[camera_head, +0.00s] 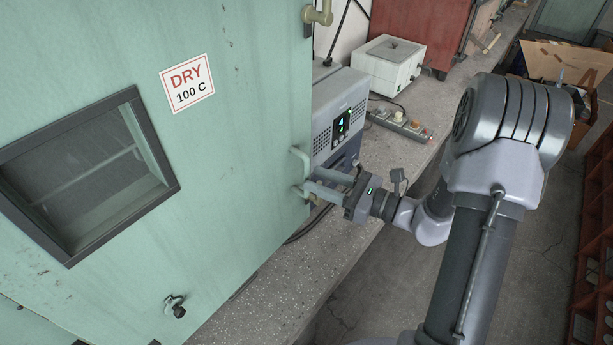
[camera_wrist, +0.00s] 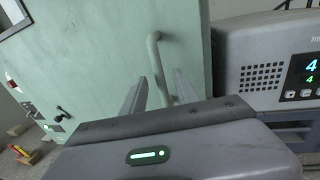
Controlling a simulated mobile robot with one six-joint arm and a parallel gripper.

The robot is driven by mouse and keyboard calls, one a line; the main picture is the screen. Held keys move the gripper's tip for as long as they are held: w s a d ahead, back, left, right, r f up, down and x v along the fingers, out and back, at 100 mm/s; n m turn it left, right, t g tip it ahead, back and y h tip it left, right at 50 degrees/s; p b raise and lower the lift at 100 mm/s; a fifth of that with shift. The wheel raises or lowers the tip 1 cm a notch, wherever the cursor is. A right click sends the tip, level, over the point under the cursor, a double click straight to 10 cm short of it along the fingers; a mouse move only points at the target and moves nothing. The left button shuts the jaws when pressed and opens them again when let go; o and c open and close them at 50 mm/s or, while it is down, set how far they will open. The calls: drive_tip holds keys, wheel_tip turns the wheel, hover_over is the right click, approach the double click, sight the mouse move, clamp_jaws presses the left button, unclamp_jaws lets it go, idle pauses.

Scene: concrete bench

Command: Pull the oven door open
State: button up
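The oven door (camera_head: 235,150) is a large pale green panel with a dark-framed window (camera_head: 90,175) and a "DRY 100 C" label (camera_head: 187,83). Its pale green bar handle (camera_head: 297,157) is upright near the door's right edge. My gripper (camera_head: 310,182) reaches the handle from the right, fingers pointing at the door. In the wrist view the handle (camera_wrist: 154,55) runs down between the two spread fingers (camera_wrist: 158,92). The fingers look apart from the bar, but contact low on the handle is hidden. I cannot tell whether the door is slightly ajar.
A grey instrument with a lit display (camera_head: 340,110) stands close beside the door's right edge, also filling the wrist view's right (camera_wrist: 270,65). A white box (camera_head: 388,65) and a power strip (camera_head: 400,124) lie farther back on the speckled bench (camera_head: 300,290). Floor shows at right.

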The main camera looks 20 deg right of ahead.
sight(307, 192)
drive_tip(key=shift+x, duration=1.85)
clamp_jaws()
